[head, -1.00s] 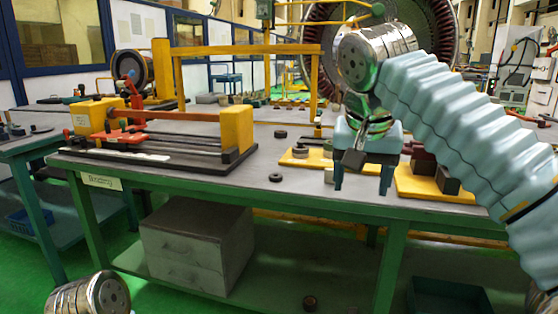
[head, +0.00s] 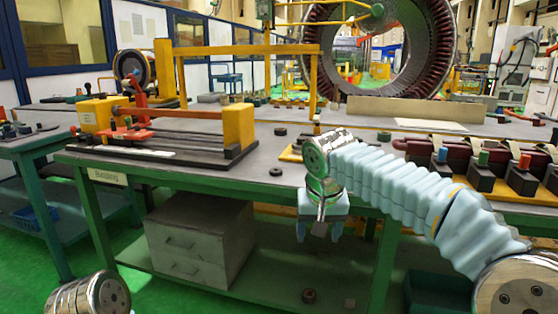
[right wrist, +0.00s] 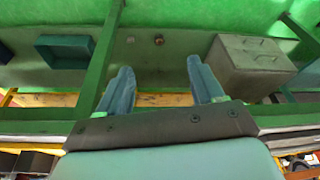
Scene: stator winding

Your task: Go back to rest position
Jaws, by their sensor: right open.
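My right gripper (head: 320,228) hangs in front of the near edge of the green-framed workbench (head: 262,182) in the head view, fingers pointing down. In the right wrist view its two blue fingers (right wrist: 160,88) are spread wide with nothing between them. The green floor and the bench's lower parts show beyond them. My right arm comes in from the right with a pale blue ribbed cover. Of my left arm only a metal joint shows at the bottom left of the head view; the left gripper is not seen.
A winding fixture (head: 238,127) with yellow posts stands on the bench. Below is a grey drawer cabinet (head: 200,240), also in the right wrist view (right wrist: 250,62). A teal bin (right wrist: 66,51) lies under the bench. Red and dark blocks (head: 480,165) sit on the right. A large stator ring (head: 447,45) stands behind.

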